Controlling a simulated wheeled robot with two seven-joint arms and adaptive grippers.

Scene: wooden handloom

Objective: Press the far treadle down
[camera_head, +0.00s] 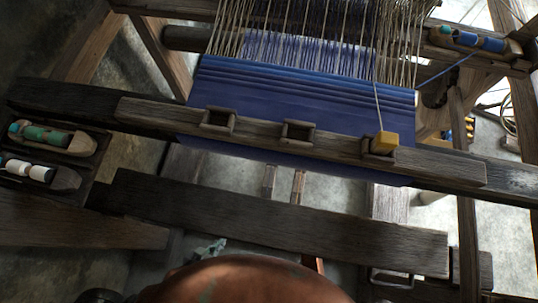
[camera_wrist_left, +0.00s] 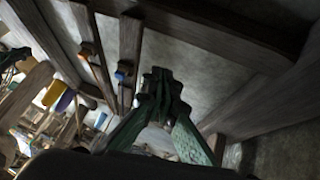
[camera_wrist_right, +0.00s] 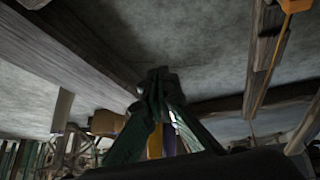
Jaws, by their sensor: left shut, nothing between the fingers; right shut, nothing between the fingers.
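Two narrow wooden bars that look like the treadles show below the cloth in the head view, one on the left (camera_head: 268,181) and one on the right (camera_head: 298,186). In the left wrist view two slim bars with coloured marks, one orange (camera_wrist_left: 97,62) and one blue (camera_wrist_left: 130,45), run side by side. I cannot tell which is the far treadle. My left gripper (camera_head: 209,250) is low, partly hidden by my own body. Its green fingers (camera_wrist_left: 160,78) are shut and empty, apparently apart from the bars. My right gripper (camera_wrist_right: 157,80) is shut and empty, seen only in its wrist view.
A wide dark plank (camera_head: 270,217) crosses in front of the bars. Above it are the breast beam (camera_head: 260,131) and blue cloth (camera_head: 290,95). A yellow block (camera_head: 386,142) sits on the beam. Shuttles with bobbins (camera_head: 52,138) lie at left. Beams surround both grippers.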

